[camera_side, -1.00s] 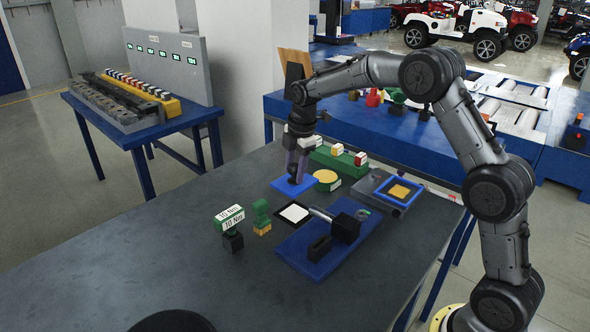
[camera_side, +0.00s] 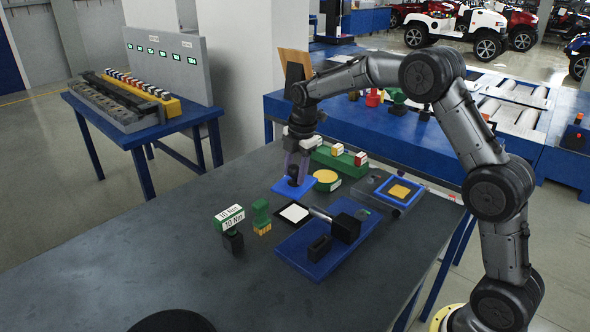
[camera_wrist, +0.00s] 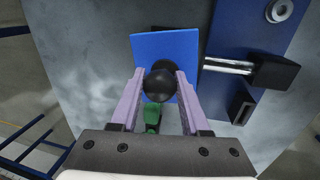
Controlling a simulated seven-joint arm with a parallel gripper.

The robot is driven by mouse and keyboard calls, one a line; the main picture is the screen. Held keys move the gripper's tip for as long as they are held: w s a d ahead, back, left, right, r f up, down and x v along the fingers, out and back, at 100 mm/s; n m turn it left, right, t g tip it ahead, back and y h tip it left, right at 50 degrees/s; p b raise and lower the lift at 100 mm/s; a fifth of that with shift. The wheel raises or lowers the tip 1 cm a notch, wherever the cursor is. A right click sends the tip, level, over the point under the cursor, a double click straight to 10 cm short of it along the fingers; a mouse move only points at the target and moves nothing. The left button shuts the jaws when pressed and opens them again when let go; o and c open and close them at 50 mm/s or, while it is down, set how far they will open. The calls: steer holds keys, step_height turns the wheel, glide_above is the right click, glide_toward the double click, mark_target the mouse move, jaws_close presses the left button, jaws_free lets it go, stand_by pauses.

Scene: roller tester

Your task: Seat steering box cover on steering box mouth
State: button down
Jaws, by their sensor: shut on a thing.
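A flat blue square plate with a black round knob, which looks like the steering box cover (camera_wrist: 150,48), is in my gripper (camera_wrist: 162,83). The two purple fingers are shut on the knob from either side. A grey box with a blue square rim (camera_side: 381,181) and a yellow square inside stands to the right, apart from the plate. It may be the steering box; its mouth is not clearly identifiable.
A blue fixture plate (camera_side: 292,255) with a silver rod and black blocks lies in front. A white square with black border (camera_side: 294,213), a yellow round piece (camera_side: 326,176) and a green rack (camera_side: 340,162) are close by. Green blocks (camera_side: 230,217) stand left.

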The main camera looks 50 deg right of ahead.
steer(key=shift+s+d+n, duration=0.3)
steer(key=shift+n, duration=0.1)
steer(key=s+d+m, duration=0.1)
steer(key=s+d, duration=0.8)
steer(key=d, duration=0.4)
steer(key=s+d+m, duration=0.1)
steer(key=s+d, duration=0.8)
steer(key=d, duration=0.4)
steer(key=shift+r+m, duration=0.3)
steer(key=shift+r, duration=0.15)
steer(key=shift+a+f, duration=0.1)
steer(key=shift+f, duration=2.8)
steer(key=shift+f, duration=0.8)
